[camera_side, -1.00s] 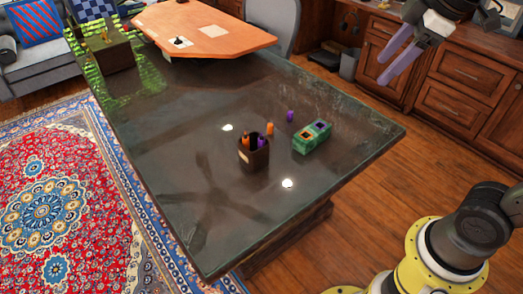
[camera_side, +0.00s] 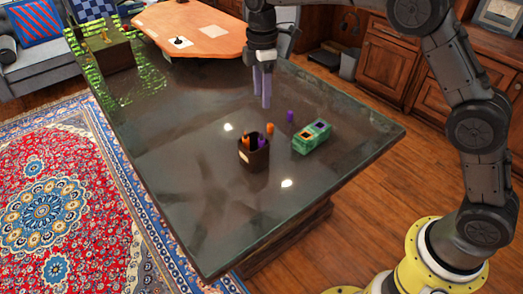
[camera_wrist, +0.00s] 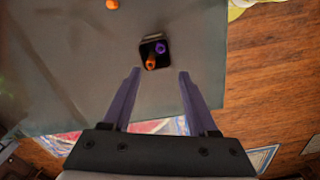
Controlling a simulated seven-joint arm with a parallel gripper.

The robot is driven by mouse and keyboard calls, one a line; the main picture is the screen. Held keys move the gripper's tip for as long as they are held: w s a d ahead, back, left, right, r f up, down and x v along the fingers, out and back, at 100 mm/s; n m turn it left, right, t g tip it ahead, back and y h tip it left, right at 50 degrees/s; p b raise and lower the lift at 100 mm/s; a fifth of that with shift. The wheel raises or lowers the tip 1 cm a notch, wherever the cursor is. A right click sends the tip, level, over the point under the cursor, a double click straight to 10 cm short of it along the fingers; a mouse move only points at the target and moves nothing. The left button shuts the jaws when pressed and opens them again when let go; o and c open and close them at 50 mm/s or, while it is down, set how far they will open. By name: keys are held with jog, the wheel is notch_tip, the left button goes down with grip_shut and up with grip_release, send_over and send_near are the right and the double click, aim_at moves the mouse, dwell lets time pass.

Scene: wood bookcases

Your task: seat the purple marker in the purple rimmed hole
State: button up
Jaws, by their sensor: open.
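A dark square cup (camera_side: 253,160) stands on the table, holding an orange marker (camera_side: 246,140) and a purple marker (camera_side: 262,142). The wrist view also shows this cup (camera_wrist: 145,45), with the purple marker (camera_wrist: 161,47) and the orange one (camera_wrist: 150,63) inside. A small purple piece (camera_side: 290,116) stands loose on the table, and an orange piece (camera_side: 270,128) stands beside it. A green block (camera_side: 303,147) has two rimmed holes on top: one looks orange, the other bluish purple (camera_side: 319,126). My gripper (camera_side: 262,100) is open and empty, pointing down above the table behind the cup.
The dark glossy table (camera_side: 200,200) is mostly clear around the cup. A dark box with a small ornament (camera_side: 108,58) sits at the far left end.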

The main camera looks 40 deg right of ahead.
notch_tip(320, 180, down, 14)
jog(key=shift+a+r, duration=0.15)
jog(key=shift+r, duration=0.05)
grip_shut()
dwell(0.6)
dwell(1.1)
